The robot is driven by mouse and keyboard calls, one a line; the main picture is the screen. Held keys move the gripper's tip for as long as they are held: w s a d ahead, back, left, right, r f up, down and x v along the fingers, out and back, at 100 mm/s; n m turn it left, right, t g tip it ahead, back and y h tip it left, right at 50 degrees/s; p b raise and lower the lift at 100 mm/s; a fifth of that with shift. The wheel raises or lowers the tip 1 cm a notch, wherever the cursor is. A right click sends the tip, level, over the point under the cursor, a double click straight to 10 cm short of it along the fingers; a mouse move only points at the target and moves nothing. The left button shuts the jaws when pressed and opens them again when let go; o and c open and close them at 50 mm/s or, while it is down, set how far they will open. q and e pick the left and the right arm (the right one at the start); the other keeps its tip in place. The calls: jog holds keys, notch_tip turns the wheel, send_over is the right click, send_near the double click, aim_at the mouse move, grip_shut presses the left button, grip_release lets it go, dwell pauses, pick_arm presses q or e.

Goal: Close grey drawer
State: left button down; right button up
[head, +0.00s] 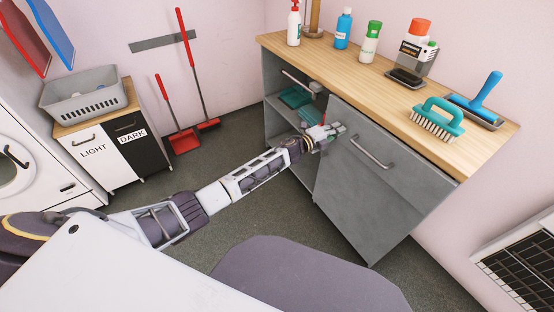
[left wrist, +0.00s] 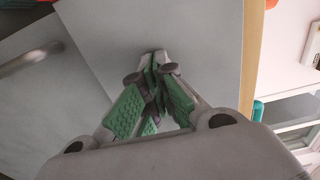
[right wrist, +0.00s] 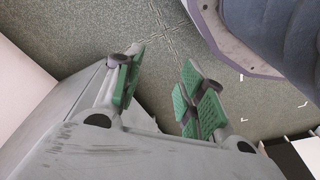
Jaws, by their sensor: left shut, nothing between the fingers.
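The grey cabinet (head: 322,180) has a tall grey front panel (head: 375,195) with a metal bar handle (head: 372,151) near its top; I cannot tell if it is a drawer front or a hinged door. Left of it the cabinet is open, showing a shelf with teal items (head: 295,97) and a pale bar (head: 296,79). My left gripper (head: 336,130) is at the panel's upper left edge, shut and empty. In the left wrist view its fingertips (left wrist: 155,62) meet before a grey surface, the handle (left wrist: 30,60) to the left. Contact is unclear. My right gripper (right wrist: 160,80) is open and empty above the floor.
Floor between is free.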

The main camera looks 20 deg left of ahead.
pick_arm(q)
jog(key=shift+b+x, duration=0.55)
jog(key=shift+x, duration=0.9)
jog(key=shift+r, duration=0.1)
pick_arm(e)
jog(key=r, duration=0.2)
jog(key=a+r, duration=0.1)
jog(key=r, duration=0.1)
pick_arm(q)
jog(key=shift+w+r, duration=0.1)
jog(key=shift+r, duration=0.1)
pick_arm(e)
jog(key=shift+s+d+r, duration=0.1)
pick_arm(q)
jog(key=shift+f, duration=0.1)
pick_arm(e)
jog(key=shift+s, duration=0.1)
